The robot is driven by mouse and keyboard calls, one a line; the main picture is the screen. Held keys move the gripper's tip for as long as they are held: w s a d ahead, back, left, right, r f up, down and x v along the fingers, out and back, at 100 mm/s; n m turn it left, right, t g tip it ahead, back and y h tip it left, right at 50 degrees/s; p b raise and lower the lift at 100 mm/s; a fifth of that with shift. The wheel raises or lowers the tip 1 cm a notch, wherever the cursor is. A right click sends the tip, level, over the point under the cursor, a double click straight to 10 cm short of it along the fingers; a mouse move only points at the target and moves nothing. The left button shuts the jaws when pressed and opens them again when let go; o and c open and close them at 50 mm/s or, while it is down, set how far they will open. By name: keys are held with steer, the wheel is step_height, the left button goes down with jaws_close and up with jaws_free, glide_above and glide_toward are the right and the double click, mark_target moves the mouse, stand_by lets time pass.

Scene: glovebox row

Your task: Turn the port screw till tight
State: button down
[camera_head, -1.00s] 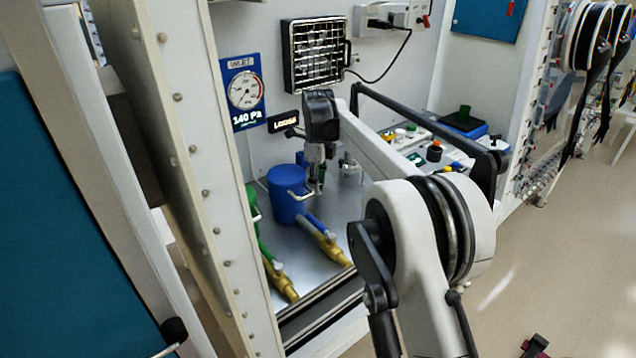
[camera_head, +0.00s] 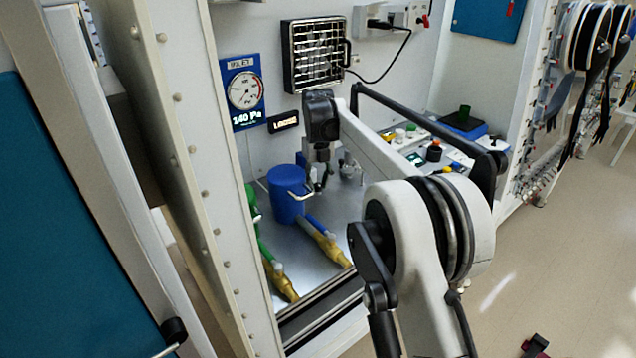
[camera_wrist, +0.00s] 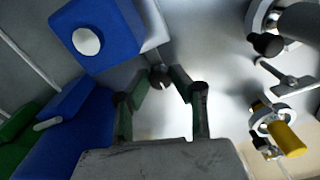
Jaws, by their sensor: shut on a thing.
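My gripper (camera_head: 318,184) points down inside the glovebox, just right of a blue canister (camera_head: 287,197) in the head view. In the wrist view its two dark green fingers (camera_wrist: 160,82) close in around a small dark round piece (camera_wrist: 159,73), which looks like the port screw's head. The screw is too small and too hidden in the head view to make out. A small display (camera_head: 284,123) on the back wall seems to read LOOSE. The gauge panel (camera_head: 244,92) beside it reads 140 Pa.
Brass-ended fittings with blue and green hoses (camera_head: 326,243) lie on the metal floor near the front sill. In the wrist view a blue block (camera_wrist: 100,32) is at upper left and a yellow-handled fitting (camera_wrist: 287,139) at right. A control panel (camera_head: 432,155) stands right of my arm.

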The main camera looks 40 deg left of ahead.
mark_target(318, 184)
steer(key=shift+m, duration=0.4)
steer(key=c, duration=1.8)
jaws_free()
step_height(318, 184, up, 12)
